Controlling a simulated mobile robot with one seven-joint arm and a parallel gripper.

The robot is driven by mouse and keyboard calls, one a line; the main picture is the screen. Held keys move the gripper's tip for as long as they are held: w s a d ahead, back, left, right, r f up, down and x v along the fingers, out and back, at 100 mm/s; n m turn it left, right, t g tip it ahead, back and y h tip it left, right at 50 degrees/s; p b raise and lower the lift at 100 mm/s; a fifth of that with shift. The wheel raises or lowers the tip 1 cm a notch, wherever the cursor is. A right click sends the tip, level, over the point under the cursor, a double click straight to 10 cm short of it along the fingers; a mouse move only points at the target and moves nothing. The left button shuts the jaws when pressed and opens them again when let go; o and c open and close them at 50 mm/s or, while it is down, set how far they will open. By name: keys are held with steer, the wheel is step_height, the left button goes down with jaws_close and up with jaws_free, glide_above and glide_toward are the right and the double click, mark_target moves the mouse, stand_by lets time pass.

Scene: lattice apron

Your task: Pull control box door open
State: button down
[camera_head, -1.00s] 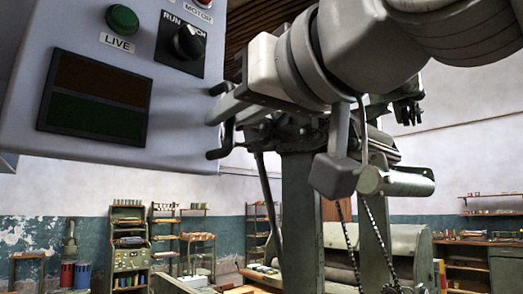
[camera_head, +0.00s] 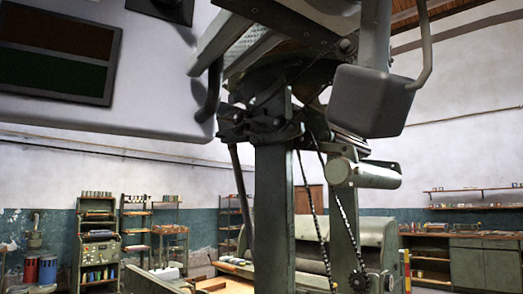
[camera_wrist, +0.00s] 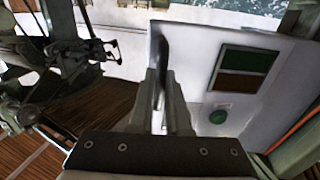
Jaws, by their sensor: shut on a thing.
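The control box door (camera_head: 150,85) is a pale grey panel at the upper left of the head view, with a dark red and green display (camera_head: 60,55) on it. In the wrist view the door (camera_wrist: 285,75) fills the right, with the display and a green button (camera_wrist: 219,116). A dark upright bar handle (camera_head: 210,92) stands near the door's free edge; it also shows in the wrist view (camera_wrist: 162,45). My gripper (camera_wrist: 162,78) is shut on the handle, a finger on either side. In the head view only part of my gripper (camera_head: 208,62) shows. I cannot tell any door gap.
A dark green machine (camera_head: 275,190) with chains and rollers stands right behind the door. Shelves (camera_head: 97,235) with small goods line the far wall, with a workbench (camera_head: 470,260) at the right. Red and blue drums (camera_head: 40,270) stand at the lower left.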

steer(key=shift+s, duration=0.1)
stand_by(0.3)
steer(key=c, duration=1.2)
jaws_free()
steer(key=shift+o, duration=0.2)
steer(key=shift+s, duration=0.1)
steer(key=v, duration=1.7)
